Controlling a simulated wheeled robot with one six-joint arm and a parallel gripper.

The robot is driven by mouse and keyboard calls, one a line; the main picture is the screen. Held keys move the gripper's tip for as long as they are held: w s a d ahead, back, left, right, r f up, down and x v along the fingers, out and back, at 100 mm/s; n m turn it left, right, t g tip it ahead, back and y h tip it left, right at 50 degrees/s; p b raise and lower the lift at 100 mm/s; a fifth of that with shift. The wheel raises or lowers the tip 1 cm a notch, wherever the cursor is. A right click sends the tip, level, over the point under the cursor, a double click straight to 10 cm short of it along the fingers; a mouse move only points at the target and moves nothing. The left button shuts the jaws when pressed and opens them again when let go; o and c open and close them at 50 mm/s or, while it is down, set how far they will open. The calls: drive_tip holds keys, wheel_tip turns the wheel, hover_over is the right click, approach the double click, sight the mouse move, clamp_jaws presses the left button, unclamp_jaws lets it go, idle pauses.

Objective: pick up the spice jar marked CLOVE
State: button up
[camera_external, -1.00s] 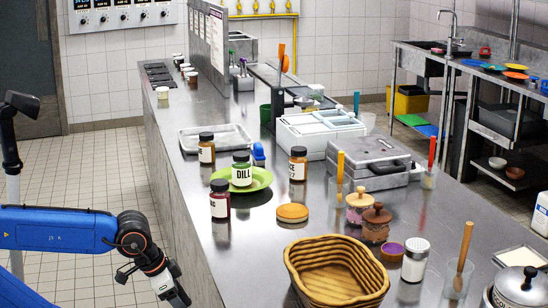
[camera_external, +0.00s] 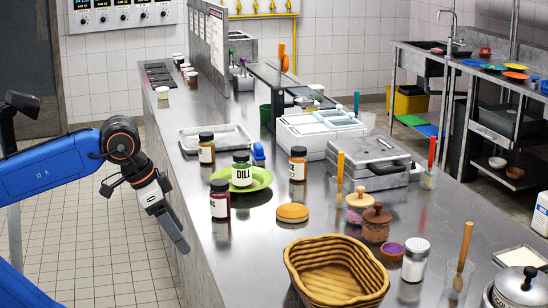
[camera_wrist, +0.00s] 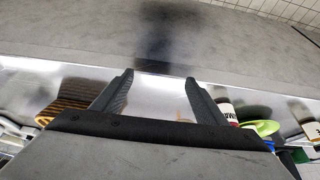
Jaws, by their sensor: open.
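No label reading CLOVE is legible. A dark-lidded jar with brown contents (camera_external: 298,165) stands right of the green plate; only the end of its label shows, perhaps an E. A similar jar (camera_external: 207,148) stands behind the plate, its label unreadable. A jar marked DILL (camera_external: 242,170) stands on the green plate (camera_external: 263,181). A dark red jar (camera_external: 220,200) stands in front of the plate; part of its label shows in the wrist view (camera_wrist: 228,110). My gripper (camera_external: 182,246) is empty at the counter's left edge, left of the jars; its open fingers show in the wrist view (camera_wrist: 160,82).
A woven basket (camera_external: 300,272) stands at the counter's front. A round wooden lid (camera_external: 292,213) lies behind it. A metal tray (camera_external: 225,132) lies behind the jars. Lidded pots (camera_external: 376,222) and a shaker (camera_external: 415,262) stand to the right. Bare counter lies around the red jar.

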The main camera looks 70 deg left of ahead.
wheel_tip(320, 180, up, 10)
drive_tip(key=w+a+r+m+g, duration=0.1)
drive_tip(key=w+a+r+m, duration=0.15)
drive_tip(key=w+a, duration=0.7)
drive_tip(key=w+a+r+m+g, duration=0.15)
drive_tip(key=w+a+r, duration=0.25)
drive_tip(key=w+a, duration=0.6)
drive_tip(key=m+g+h, duration=0.1)
drive_tip(key=m, duration=0.4)
approach(209, 149)
drive_tip(key=shift+w+a+r, duration=0.2)
drive_tip(key=shift+a+r, duration=0.25)
drive_tip(key=shift+a, duration=0.15)
drive_tip(key=shift+w+a+r, duration=0.15)
drive_tip(key=shift+a+r, duration=0.3)
drive_tip(key=shift+a, duration=0.1)
drive_tip(key=shift+a+f, duration=0.1)
drive_tip(key=shift+f, duration=2.25)
drive_tip(key=shift+w+d+f, duration=0.1)
drive_tip(key=shift+d+f, duration=0.05)
drive_tip(key=shift+f, duration=1.15)
drive_tip(key=shift+w+d+f, duration=0.15)
drive_tip(key=shift+f, duration=1.15)
drive_tip(key=shift+w+d+f, duration=0.1)
drive_tip(key=shift+d+f, duration=0.1)
drive_tip(key=shift+f, duration=1.1)
